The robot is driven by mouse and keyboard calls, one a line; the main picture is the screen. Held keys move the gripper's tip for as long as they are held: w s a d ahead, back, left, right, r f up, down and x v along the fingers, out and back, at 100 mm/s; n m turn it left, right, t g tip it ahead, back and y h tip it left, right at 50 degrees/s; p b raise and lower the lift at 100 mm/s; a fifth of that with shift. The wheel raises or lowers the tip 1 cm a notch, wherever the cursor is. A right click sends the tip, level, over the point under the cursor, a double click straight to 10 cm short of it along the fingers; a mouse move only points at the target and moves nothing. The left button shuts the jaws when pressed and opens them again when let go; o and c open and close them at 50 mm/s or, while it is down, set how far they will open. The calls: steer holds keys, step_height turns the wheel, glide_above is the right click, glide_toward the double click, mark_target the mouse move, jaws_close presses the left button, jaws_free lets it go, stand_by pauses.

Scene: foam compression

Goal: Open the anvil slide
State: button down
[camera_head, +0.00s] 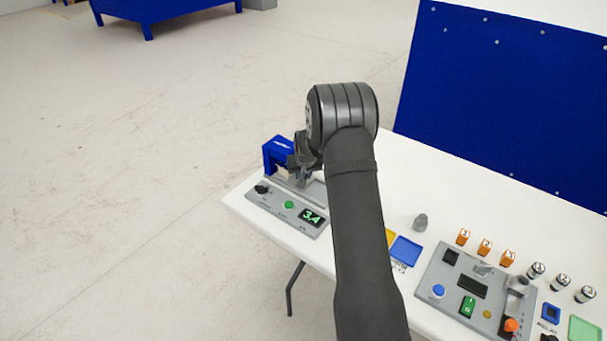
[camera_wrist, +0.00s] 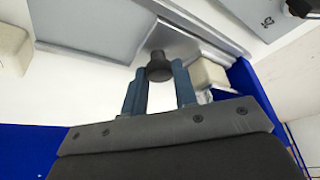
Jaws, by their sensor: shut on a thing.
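The anvil slide (camera_wrist: 185,45) is a silvery metal plate with a dark round knob (camera_wrist: 159,66) at its end in the wrist view. My gripper (camera_wrist: 159,84) has its two blue-grey fingers on either side of this knob and is shut on it. In the head view my gripper (camera_head: 299,178) is down at the grey base of the blue press frame (camera_head: 275,153), and my arm hides much of the press. A beige foam block (camera_wrist: 208,74) sits beside the right finger, close to the slide and the blue frame.
A grey control panel (camera_head: 273,209) with a black knob, green button and display reading 3.4 stands before the press. Another beige block (camera_wrist: 12,50) is at the wrist view's left. A second grey station (camera_head: 430,275), orange blocks and several small cylinders occupy the table's right.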

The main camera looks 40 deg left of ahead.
steer(key=d, duration=0.9)
steer(key=shift+d, duration=0.25)
steer(key=c, duration=1.1)
jaws_free()
steer(key=shift+c, duration=0.2)
steer(key=shift+r, duration=0.1)
steer(key=v, duration=1.7)
steer(key=x, duration=1.7)
